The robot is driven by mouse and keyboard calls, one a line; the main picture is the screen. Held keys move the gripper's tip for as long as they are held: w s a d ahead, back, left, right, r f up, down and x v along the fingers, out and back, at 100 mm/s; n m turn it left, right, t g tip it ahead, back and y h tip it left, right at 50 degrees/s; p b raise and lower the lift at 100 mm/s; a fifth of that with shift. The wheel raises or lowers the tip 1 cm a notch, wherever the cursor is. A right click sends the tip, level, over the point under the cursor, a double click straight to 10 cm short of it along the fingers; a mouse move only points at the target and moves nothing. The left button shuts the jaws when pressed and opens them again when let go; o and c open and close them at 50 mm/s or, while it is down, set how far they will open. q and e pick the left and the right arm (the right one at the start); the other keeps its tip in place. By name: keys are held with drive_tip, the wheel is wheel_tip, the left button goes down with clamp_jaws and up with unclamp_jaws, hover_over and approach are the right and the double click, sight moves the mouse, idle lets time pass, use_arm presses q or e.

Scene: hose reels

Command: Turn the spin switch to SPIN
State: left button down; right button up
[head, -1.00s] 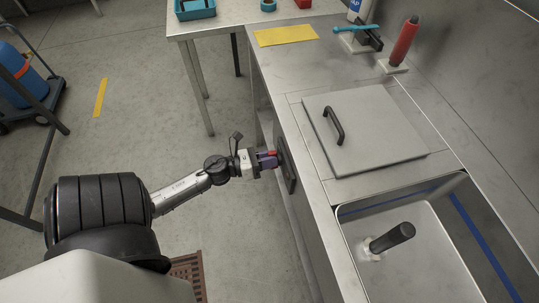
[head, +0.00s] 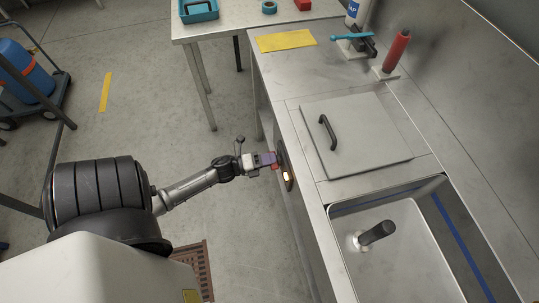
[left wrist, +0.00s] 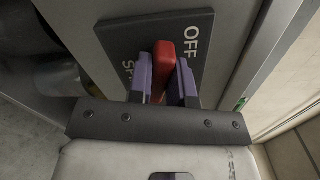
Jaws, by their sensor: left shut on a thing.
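The spin switch is a red handle (left wrist: 164,62) on a dark panel (left wrist: 122,38) with white lettering. In the left wrist view OFF reads at the panel's right, and a partly covered label starting "SP" is at its left. My left gripper (left wrist: 163,78) is shut on the red handle, with one purple finger on each side. In the head view my left gripper (head: 272,160) is at the panel (head: 288,168) on the steel counter's front. An orange-yellow lamp (head: 286,176) glows on the panel. The handle's base is hidden. My right gripper is out of view.
The counter (head: 285,75) carries a square lid with a black handle (head: 327,132) and a sink (head: 405,215) with a dark upright post.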

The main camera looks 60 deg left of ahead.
use_arm(q)
drive_tip(key=n+p, duration=0.1)
drive_tip(key=n, duration=0.1)
drive_tip(key=shift+n+p, duration=0.4)
drive_tip(key=shift+f+n, duration=0.15)
drive_tip(key=shift+n, duration=0.25)
drive_tip(key=c, duration=1)
unclamp_jaws()
drive_tip(key=shift+c, duration=0.2)
drive_tip(key=p+v, duration=0.1)
drive_tip(key=v, duration=1.2)
drive_tip(key=shift+s, duration=0.4)
